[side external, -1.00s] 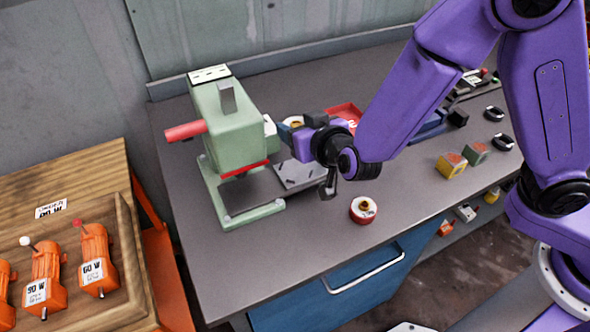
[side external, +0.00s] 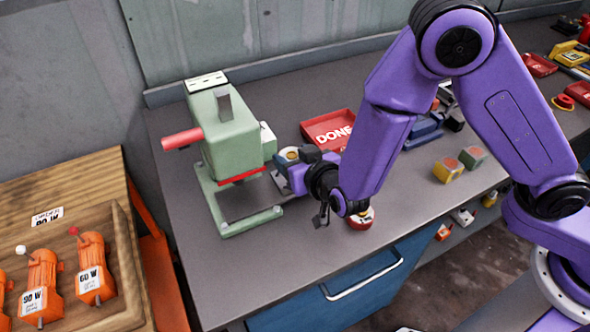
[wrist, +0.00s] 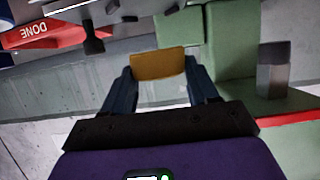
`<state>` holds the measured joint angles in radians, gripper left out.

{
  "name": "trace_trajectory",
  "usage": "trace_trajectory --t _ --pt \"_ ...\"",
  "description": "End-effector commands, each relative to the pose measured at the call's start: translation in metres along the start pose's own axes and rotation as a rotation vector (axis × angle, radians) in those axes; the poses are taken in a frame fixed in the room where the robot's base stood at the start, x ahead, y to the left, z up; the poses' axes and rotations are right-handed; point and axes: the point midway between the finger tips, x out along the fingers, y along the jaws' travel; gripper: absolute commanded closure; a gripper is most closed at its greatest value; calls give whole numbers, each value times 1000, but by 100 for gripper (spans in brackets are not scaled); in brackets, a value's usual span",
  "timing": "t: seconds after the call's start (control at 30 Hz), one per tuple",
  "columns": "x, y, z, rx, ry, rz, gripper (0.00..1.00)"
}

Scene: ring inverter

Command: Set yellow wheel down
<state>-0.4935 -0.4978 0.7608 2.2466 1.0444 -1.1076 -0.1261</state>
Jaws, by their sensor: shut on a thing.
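My gripper (wrist: 160,80) is shut on the yellow wheel (wrist: 158,63), which shows edge-on between the two blue fingers in the wrist view. In the side view my gripper (side external: 287,170) is at the right side of the green press, in front of the red DONE tray (side external: 330,130). The wheel's pale round face (side external: 291,154) shows just above the fingers there. Its underside is hidden, so I cannot tell whether it touches anything.
The green press (side external: 230,130) with a red handle stands close left. A red wheel (side external: 362,217) sits near the bench's front edge, partly behind my arm. Yellow and green blocks (side external: 447,170) lie to the right. The front left of the bench (side external: 270,260) is clear.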

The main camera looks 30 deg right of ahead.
Motion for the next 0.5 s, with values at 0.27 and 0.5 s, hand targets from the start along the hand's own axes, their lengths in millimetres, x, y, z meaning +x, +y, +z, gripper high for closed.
trace_trajectory --t 0.27,0.5 --pt "9 0 23 -3 1 0 95" --pt "15 0 36 1 2 -2 95"
